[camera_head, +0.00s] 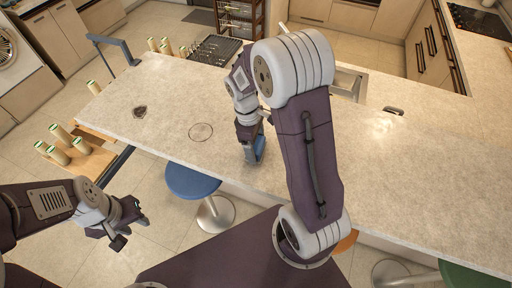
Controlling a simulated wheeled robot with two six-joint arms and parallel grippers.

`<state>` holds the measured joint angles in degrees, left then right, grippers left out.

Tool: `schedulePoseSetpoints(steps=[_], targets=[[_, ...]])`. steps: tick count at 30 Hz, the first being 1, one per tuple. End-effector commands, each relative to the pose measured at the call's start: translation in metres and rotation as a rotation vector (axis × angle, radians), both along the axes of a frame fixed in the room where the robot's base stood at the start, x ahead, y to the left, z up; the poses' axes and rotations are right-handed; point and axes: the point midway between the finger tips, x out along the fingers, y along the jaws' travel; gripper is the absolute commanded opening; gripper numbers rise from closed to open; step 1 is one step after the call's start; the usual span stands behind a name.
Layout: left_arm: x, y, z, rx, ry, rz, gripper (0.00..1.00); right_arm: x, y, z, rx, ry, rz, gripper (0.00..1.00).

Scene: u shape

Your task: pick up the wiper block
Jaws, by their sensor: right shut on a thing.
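The wiper block (257,152) is blue and shows at the end of my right arm, over the near part of the pale counter (215,105). My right gripper (252,142) points down and is shut on it. The gripper covers the block's upper part. I cannot tell whether the block touches the counter or is just above it. My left gripper (130,231) is away from the counter at the lower left, over the tiled floor. Its fingers look apart, with nothing between them.
A small dark triangular item (140,112) and a thin ring mark (200,132) are on the counter to the left. A blue stool (191,181) stands below the front edge. Pale cylinders (62,134) stand on a wooden shelf at left. A dark rack (216,50) is behind.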

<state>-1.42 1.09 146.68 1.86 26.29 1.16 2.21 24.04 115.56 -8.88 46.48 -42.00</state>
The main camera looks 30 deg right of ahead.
Motion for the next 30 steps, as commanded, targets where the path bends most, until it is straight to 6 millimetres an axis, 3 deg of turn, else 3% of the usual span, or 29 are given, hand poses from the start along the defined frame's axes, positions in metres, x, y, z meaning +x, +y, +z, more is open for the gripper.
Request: schedulePoseSetpoints(steps=[5,18,24,30], targets=[[0.0,0.0,-0.011,0.0,0.0,0.0,0.36,-0.001,0.001,0.03,0.0,-0.007,0.0,0.39],[0.0,0.0,-0.033,0.0,0.0,0.0,0.36,-0.093,0.035,0.087,0.001,-0.005,0.002,0.39],[0.0,0.0,-0.034,0.0,0.0,0.0,0.36,-0.109,0.04,0.097,0.0,-0.001,0.0,0.39],[0.0,0.0,-0.034,0.0,0.0,0.0,0.36,-0.11,0.041,0.098,0.0,0.0,-0.001,0.39]])
